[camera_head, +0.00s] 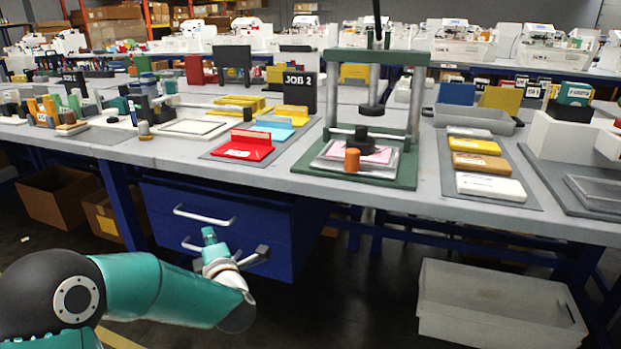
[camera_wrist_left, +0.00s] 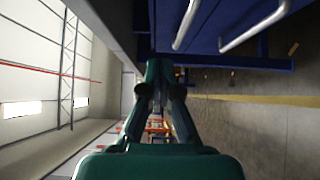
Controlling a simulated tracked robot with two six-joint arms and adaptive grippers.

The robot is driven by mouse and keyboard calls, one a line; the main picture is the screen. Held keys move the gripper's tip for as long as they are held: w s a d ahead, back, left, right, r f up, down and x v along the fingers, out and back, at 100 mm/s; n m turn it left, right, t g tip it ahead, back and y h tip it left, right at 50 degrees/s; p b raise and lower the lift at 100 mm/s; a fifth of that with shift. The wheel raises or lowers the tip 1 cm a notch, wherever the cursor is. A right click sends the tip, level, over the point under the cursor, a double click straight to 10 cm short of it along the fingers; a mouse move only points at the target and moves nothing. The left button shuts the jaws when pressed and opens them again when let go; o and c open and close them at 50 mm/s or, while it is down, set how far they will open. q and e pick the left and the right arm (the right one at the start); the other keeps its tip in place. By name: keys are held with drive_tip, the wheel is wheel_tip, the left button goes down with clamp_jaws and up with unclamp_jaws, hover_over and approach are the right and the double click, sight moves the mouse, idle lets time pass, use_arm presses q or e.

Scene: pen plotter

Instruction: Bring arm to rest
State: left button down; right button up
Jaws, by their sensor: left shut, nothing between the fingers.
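My left arm comes in from the lower left in the head view, below the table top. Its gripper (camera_head: 211,240) is in front of the blue drawer unit (camera_head: 290,235) and partly covers the lower drawer handle (camera_head: 255,256). In the left wrist view the gripper's fingers (camera_wrist_left: 162,72) are drawn together with nothing between them. Two drawer handles (camera_wrist_left: 250,28) show above and to the right there, apart from the fingers. My right gripper is not in view.
The table (camera_head: 430,190) carries a green press (camera_head: 400,170), a red holder (camera_head: 243,147) and coloured blocks on a mat. A grey crate (camera_head: 490,305) is on the floor at right; cardboard boxes (camera_head: 55,195) are under the table at left. The floor between is clear.

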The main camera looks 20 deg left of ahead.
use_arm(q)
drive_tip(key=s+d+f+m+g+h, duration=0.1)
drive_tip(key=d+f+m+h, duration=0.4)
drive_tip(key=f, duration=0.5)
drive_tip(key=s+d+f+m+g+h, duration=0.1)
drive_tip(key=s+d+f+m+h, duration=0.15)
drive_tip(key=d+f, duration=0.7)
drive_tip(key=s+d+f+m+g+h, duration=0.1)
drive_tip(key=d+f+m+h, duration=0.35)
drive_tip(key=f, duration=0.65)
drive_tip(key=s+d+f+m+g+h, duration=0.35)
drive_tip(key=s+d+m, duration=0.35)
drive_tip(key=s, duration=0.3)
drive_tip(key=s+d+f+m+g+h, duration=0.2)
drive_tip(key=s+d+f+m+g, duration=0.4)
drive_tip(key=s, duration=0.4)
wheel_tip(320, 180, up, 39)
drive_tip(key=m+t+p, duration=0.1)
drive_tip(key=p, duration=3.7)
drive_tip(key=shift+d+p, duration=0.3)
drive_tip(key=shift+d, duration=0.15)
